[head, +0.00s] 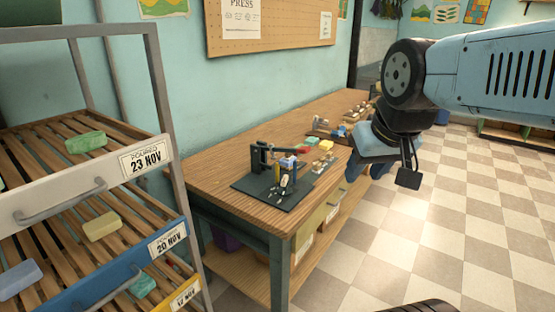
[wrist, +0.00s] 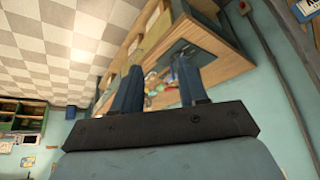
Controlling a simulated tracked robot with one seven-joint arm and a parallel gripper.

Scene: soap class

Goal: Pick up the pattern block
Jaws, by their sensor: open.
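I cannot tell for certain which piece is the pattern block. Small red, yellow and blue blocks (head: 326,145) lie on the wooden bench (head: 225,165), behind and beside a dark press on a mat. They show only as a blurred cluster between my fingers in the wrist view (wrist: 158,82). My gripper (head: 367,170) is open and empty, pointing down near the right edge of the bench in the head view. Its two blue fingers stand apart in the wrist view (wrist: 158,78). The gripper looks clear of the blocks.
The dark press (head: 272,175) stands at the bench's near end. A slatted drying rack (head: 155,165) with soap bars stands at the left. More small items (head: 355,110) sit farther along the bench. Open checkered floor (head: 430,240) lies to the right.

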